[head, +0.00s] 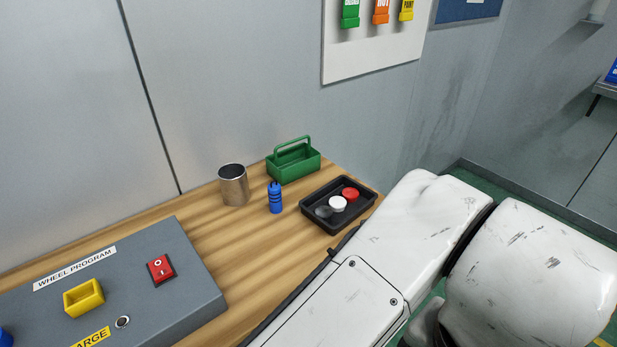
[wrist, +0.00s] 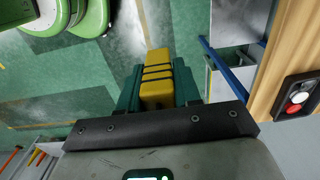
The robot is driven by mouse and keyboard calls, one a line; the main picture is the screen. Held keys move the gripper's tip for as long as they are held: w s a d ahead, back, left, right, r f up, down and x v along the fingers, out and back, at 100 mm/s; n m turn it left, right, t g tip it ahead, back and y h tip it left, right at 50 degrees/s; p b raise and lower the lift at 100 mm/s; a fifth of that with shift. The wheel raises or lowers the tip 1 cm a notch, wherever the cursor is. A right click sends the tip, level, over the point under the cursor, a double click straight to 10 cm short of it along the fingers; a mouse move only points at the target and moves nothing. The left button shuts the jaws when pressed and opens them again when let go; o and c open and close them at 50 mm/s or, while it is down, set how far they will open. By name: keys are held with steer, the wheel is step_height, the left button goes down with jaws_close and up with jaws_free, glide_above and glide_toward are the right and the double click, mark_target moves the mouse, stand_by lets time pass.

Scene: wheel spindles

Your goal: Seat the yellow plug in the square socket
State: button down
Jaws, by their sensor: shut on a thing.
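The yellow plug (wrist: 157,62) has black bands around it and is held between the teal fingers of my gripper (wrist: 157,88) in the wrist view. Green floor lies behind it, so it is held away from the bench top. My gripper is out of sight in the head view. A yellow, square-rimmed hollow socket (head: 84,298) is on the grey wheel program panel (head: 195,285) at the lower left of the head view. The plug is apart from it.
On the wooden bench (head: 215,240) stand a metal cup (head: 233,187), a blue bottle (head: 275,199), a green caddy (head: 294,163) and a black tray (head: 312,222) with red, white and dark round pieces. A red switch (head: 160,268) is on the panel.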

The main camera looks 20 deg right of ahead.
steer(key=shift+s, duration=0.4)
steer(key=shift+w+d+f+n, duration=0.1)
steer(key=shift+w+d+n, duration=0.1)
steer(key=shift+w+n, duration=0.1)
steer(key=w+d+f+n, duration=0.2)
steer(key=w+f+n, duration=0.95)
steer(key=w, duration=0.65)
step_height(320, 180, down, 18)
steer(key=a+n, duration=0.1)
steer(key=n, duration=0.1)
steer(key=shift+w+a, duration=0.25)
steer(key=shift+a, duration=0.1)
